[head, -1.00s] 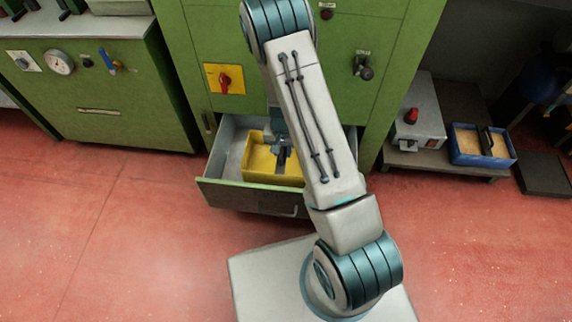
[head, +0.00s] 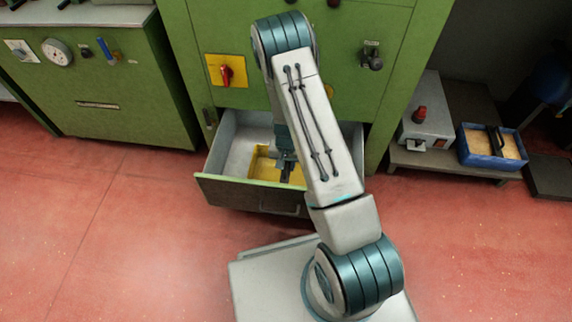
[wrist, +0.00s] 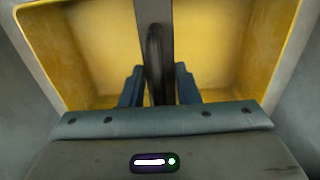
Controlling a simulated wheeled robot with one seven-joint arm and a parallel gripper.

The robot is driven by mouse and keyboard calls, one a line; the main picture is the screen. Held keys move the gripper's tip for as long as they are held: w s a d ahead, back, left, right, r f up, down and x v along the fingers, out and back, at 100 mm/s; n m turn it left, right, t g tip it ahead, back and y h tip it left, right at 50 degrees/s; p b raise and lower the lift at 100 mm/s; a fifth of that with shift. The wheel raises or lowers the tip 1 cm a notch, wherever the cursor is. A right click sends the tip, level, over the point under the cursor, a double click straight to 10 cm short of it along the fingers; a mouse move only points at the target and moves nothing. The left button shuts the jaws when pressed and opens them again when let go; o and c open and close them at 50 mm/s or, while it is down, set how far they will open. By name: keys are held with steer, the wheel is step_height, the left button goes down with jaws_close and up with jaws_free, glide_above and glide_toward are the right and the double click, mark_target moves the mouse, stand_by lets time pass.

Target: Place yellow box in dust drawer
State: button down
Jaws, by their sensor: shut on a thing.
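The yellow box (head: 262,166) is inside the open dust drawer (head: 237,141), toward its middle, partly hidden by my arm and the drawer front. In the wrist view the yellow box (wrist: 92,62) is open-topped and looks empty, with a dark bar-like handle across its middle. My gripper (wrist: 159,86) is shut on this handle, one blue finger on each side. In the head view my gripper (head: 287,174) reaches down into the drawer from above. I cannot tell whether the box rests on the drawer floor.
The drawer belongs to a green cabinet (head: 340,40) with a red knob on a yellow plate (head: 227,71). A low shelf at right holds a grey device (head: 426,122) and a blue tray (head: 491,147). The red floor at left is clear.

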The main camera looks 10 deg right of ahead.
steer(key=shift+f, duration=0.15)
steer(key=c, duration=1.1)
jaws_free()
step_height(320, 180, up, 12)
steer(key=p, duration=0.5)
steer(key=shift+p, duration=0.3)
steer(key=s+a+r+n+y, duration=0.1)
steer(key=s+r, duration=0.2)
steer(key=r, duration=0.7)
steer(key=s+a+r+n, duration=0.1)
steer(key=s+r, duration=0.3)
steer(key=r, duration=0.7)
steer(key=s+d+r+n+t+h, duration=0.1)
steer(key=s+r+n, duration=0.1)
steer(key=s+r, duration=0.8)
steer(key=shift+s+d+r+n, duration=0.3)
steer(key=shift+s+n, duration=0.1)
steer(key=shift+s, duration=1.7)
